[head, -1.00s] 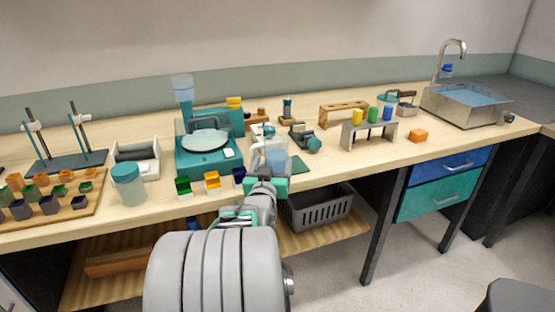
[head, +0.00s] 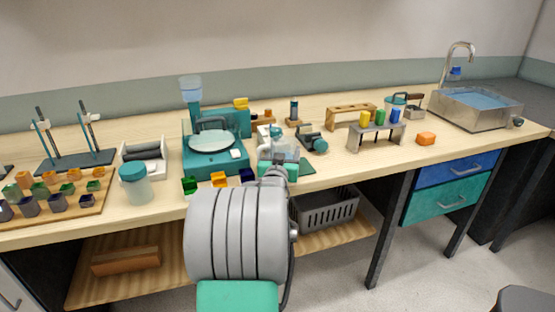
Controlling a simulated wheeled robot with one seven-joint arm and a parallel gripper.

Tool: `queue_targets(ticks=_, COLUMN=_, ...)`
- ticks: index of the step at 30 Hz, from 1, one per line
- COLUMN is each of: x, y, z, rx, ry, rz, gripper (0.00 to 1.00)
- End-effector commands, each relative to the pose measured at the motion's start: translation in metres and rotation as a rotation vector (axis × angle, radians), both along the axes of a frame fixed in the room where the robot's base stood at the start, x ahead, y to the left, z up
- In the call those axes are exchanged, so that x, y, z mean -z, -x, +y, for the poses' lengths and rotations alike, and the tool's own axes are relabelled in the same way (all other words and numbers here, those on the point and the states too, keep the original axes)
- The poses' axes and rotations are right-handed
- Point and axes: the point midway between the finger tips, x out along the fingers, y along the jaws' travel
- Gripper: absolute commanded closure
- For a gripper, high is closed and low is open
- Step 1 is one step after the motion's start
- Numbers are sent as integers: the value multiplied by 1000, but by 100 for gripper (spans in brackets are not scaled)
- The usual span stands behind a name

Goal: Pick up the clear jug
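A clear, see-through jug (head: 285,147) stands on the bench just right of the teal machine, at the front middle in the head view. My gripper (head: 278,166) is right at it, on the near side, low against its front. My own wrist and arm hide the lower part of the jug and most of the fingers. I cannot tell whether the fingers touch the jug or are closed on it.
A teal machine with a round plate (head: 212,140) stands close on the left. A teal-lidded jar (head: 136,184) is further left. A dark clamp-like tool (head: 313,140) is close on the right, then a metal rack (head: 377,133). Small coloured blocks (head: 219,180) line the front edge.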

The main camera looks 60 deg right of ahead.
Motion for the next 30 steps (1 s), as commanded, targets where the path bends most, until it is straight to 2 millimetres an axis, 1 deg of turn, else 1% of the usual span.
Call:
queue_targets(ticks=1, x=0, y=0, z=0, rx=0, ry=0, rz=0, gripper=43)
queue_targets(ticks=2, x=0, y=0, z=0, rx=0, ry=0, rz=0, gripper=46)
queue_targets(ticks=17, x=0, y=0, z=0, rx=0, ry=0, rz=0, gripper=87)
queue_targets(ticks=25, x=-3, y=0, z=0, rx=0, ry=2, rz=-1, gripper=87)
queue_targets(ticks=28, x=-10, y=0, z=0, rx=0, ry=4, rz=-1, gripper=87)
queue_targets(ticks=30, x=-19, y=0, z=0, rx=1, ry=4, rz=-1, gripper=87)
